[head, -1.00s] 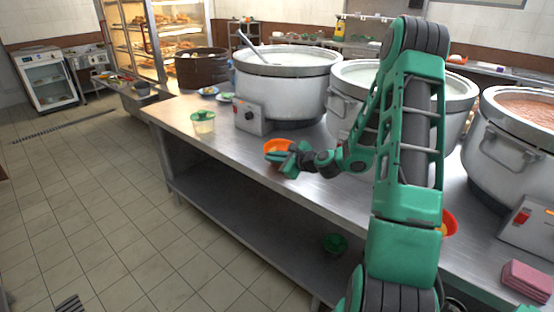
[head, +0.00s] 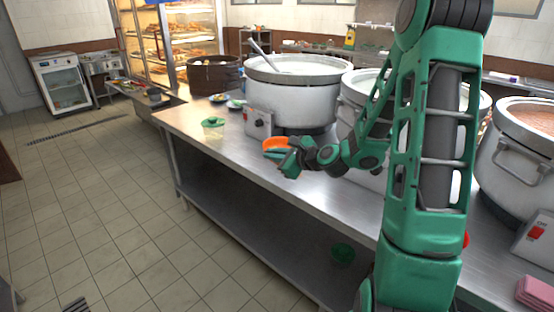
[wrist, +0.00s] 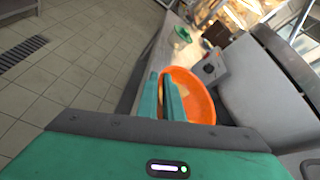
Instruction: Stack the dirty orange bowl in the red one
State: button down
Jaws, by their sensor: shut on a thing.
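The orange bowl (head: 275,143) is in my gripper (head: 289,155) near the front edge of the steel counter. In the wrist view, the bowl (wrist: 201,101) lies at the fingers of my gripper (wrist: 163,92), which are shut on its near rim. It looks slightly tilted there, with a paler patch inside. I cannot tell for sure whether its base clears the counter. A small sliver of the red bowl (head: 466,240) shows at the right, behind my arm. Most of it is hidden, and it is out of the wrist view.
Large stockpots (head: 297,100) line the back of the steel counter (head: 235,160). A control box (head: 258,122) stands behind the orange bowl. Pink cloths (head: 535,292) lie at the right. A green item (head: 343,253) is on the lower shelf.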

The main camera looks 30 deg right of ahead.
jog(key=s+a+r, duration=0.2)
jog(key=a, duration=0.2)
jog(key=w+a+f, duration=0.3)
jog(key=f, duration=0.2)
jog(key=shift+a+y, duration=0.15)
jog(key=shift+y, duration=0.15)
